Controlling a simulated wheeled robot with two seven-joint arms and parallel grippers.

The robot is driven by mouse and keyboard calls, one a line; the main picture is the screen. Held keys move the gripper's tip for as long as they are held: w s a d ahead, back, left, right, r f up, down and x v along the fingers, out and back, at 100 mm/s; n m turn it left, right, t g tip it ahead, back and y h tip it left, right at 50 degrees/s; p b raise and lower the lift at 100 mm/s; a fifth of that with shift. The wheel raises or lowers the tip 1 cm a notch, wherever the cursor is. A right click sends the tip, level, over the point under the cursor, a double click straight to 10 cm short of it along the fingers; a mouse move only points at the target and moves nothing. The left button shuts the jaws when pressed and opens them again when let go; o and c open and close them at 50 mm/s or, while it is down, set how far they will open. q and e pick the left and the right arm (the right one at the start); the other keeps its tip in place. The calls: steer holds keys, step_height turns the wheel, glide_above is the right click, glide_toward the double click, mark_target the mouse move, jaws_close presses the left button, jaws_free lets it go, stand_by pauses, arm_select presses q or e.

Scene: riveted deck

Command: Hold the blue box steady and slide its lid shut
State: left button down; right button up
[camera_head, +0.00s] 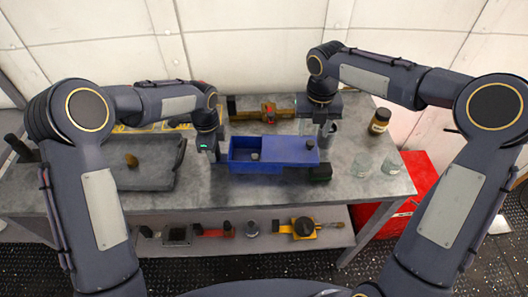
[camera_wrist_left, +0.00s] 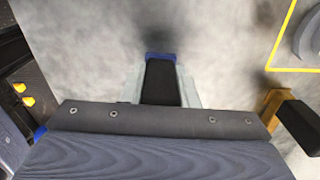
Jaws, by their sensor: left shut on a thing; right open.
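The blue box (camera_head: 243,166) stands on the grey workbench, its left part open with a small grey piece (camera_head: 255,156) inside. Its blue lid (camera_head: 283,163) covers the right part and carries a dark knob (camera_head: 310,144). My left gripper (camera_head: 219,154) is shut at the left end of the box, on its wall; the exact contact is hidden. In the left wrist view, dark fingers (camera_wrist_left: 161,82) show with a bit of blue at their tips. My right gripper (camera_head: 325,129) is open, just above and beside the knob; whether it touches cannot be told.
A grey tray (camera_head: 150,178) with a brownish piece lies left. A yellow and red tool (camera_head: 268,112) lies behind the box. A dark green block (camera_head: 320,173) sits close by the lid's right end.

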mark_target(309, 142)
steer(key=shift+f, duration=2.15)
steer(key=c, duration=1)
steer(key=shift+a, duration=0.75)
steer(key=shift+w+a, duration=0.25)
steer(key=shift+a, duration=1.8)
steer(key=shift+w+a, duration=0.2)
steer(key=shift+a, duration=1.8)
steer(key=o, duration=1)
